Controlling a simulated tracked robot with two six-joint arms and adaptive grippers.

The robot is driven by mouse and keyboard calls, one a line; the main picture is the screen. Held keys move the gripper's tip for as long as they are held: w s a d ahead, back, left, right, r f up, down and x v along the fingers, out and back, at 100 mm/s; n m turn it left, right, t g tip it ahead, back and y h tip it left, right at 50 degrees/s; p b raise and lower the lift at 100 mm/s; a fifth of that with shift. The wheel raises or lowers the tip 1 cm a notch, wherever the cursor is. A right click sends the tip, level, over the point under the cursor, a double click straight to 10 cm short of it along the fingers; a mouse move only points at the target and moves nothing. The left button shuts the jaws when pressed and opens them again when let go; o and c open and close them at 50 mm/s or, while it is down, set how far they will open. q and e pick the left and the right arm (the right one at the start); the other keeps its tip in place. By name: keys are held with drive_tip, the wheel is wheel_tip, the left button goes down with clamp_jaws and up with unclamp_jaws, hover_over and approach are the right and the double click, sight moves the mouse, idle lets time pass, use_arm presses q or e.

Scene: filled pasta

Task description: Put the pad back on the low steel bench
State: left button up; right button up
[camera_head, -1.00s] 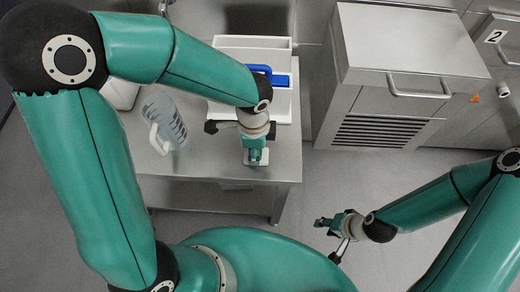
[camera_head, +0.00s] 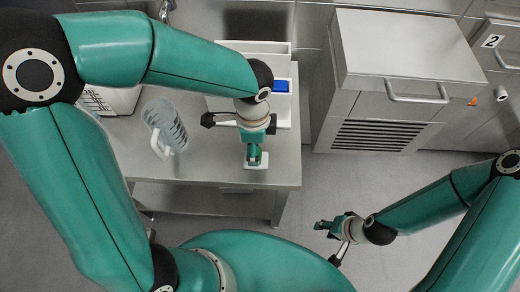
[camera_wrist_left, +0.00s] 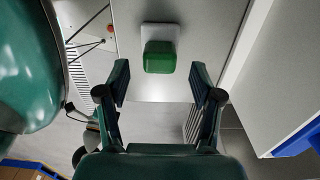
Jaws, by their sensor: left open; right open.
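The pad shows in the left wrist view as a green block on a pale square base (camera_wrist_left: 160,48). In the head view its pale base (camera_head: 257,165) lies near the front edge of the low steel bench (camera_head: 284,178). My left gripper (camera_head: 255,150) is just over the pad and hides part of it. In the left wrist view my left gripper (camera_wrist_left: 160,72) is open, its fingers spread to either side, with the pad just beyond the fingertips and nothing held. My right gripper (camera_head: 322,228) is open and empty, off to the right of the bench.
A white tray (camera_head: 284,112) with a blue item (camera_head: 281,86) stands behind the left gripper. A clear jug with a white handle (camera_head: 165,125) stands on the bench to the left. A steel cabinet (camera_head: 405,50) is at the right, with clear floor in front.

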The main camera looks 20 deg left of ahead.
use_arm(q)
wheel_tip(320, 180, up, 8)
drive_tip(key=shift+f+p, duration=0.2)
drive_tip(key=shift+p, duration=0.2)
drive_tip(key=shift+s, duration=0.1)
